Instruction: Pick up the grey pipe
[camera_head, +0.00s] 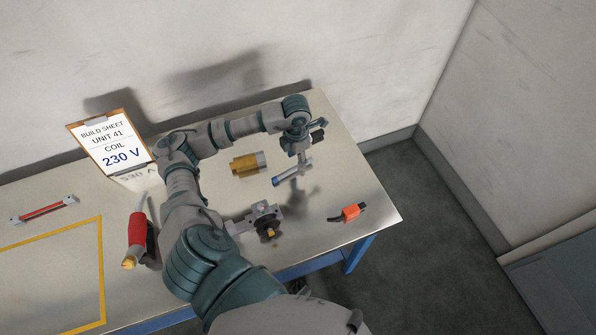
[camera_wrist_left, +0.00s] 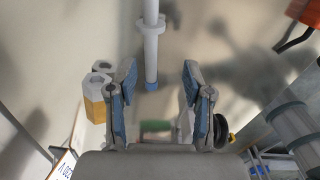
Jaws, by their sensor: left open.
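The grey pipe (camera_head: 293,173) has a blue end and a collar or cross-piece near its other end. It is near the far right of the table in the head view. In the left wrist view the pipe (camera_wrist_left: 151,50) runs down from the top edge, its blue end between the lines of the two fingers. My left gripper (camera_head: 302,146) is open and empty, just beyond the pipe in the head view; its blue-padded fingers (camera_wrist_left: 157,75) are spread wide in the wrist view. Whether they touch the pipe I cannot tell. My right gripper is not in view.
A grey device with a black knob (camera_head: 265,221) and an orange connector (camera_head: 349,212) are nearer. The table's right edge is close.

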